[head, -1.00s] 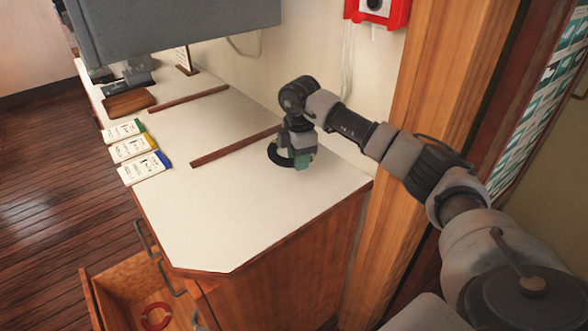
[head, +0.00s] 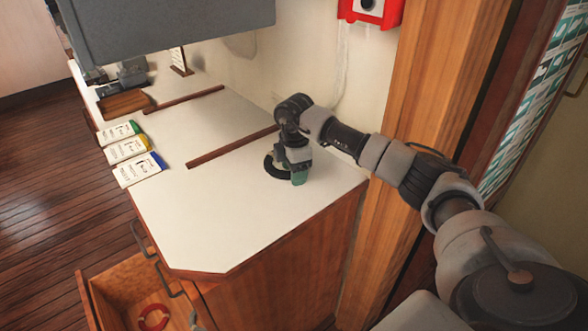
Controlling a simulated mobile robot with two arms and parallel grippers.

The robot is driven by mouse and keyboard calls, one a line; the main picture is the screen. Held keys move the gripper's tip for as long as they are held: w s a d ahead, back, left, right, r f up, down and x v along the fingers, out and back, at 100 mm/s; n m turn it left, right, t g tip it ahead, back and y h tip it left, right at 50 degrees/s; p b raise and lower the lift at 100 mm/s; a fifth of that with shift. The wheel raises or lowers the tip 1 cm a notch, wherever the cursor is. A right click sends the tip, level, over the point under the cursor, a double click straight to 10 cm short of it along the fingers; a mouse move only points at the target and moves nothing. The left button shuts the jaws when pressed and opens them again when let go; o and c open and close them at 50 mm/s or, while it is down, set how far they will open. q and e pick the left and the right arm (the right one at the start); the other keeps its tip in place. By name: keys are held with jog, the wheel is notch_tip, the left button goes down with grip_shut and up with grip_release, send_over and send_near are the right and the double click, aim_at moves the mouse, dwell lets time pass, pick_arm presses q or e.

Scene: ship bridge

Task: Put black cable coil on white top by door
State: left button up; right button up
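The black cable coil (head: 270,168) is a dark curved ring at the white top (head: 225,215) of the wooden cabinet beside the door frame. It appears to rest on that surface, near the back wall. My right gripper (head: 298,178), with green-tinted fingers, points down over the coil's right side and hides part of it. Its fingers are too small and overlapped to show whether they grip the coil. My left gripper is not in view.
Brown strips (head: 232,147) cross the top. Labelled booklets (head: 128,149) lie along its left edge. A grey box (head: 165,25) overhangs the back. An open drawer (head: 125,290) with a red ring (head: 153,317) juts out at lower left. The front part of the top is clear.

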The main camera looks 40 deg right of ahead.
notch_tip(320, 180, up, 12)
jog(key=shift+s+r+b, duration=0.15)
jog(key=shift+b, duration=0.2)
dwell(0.7)
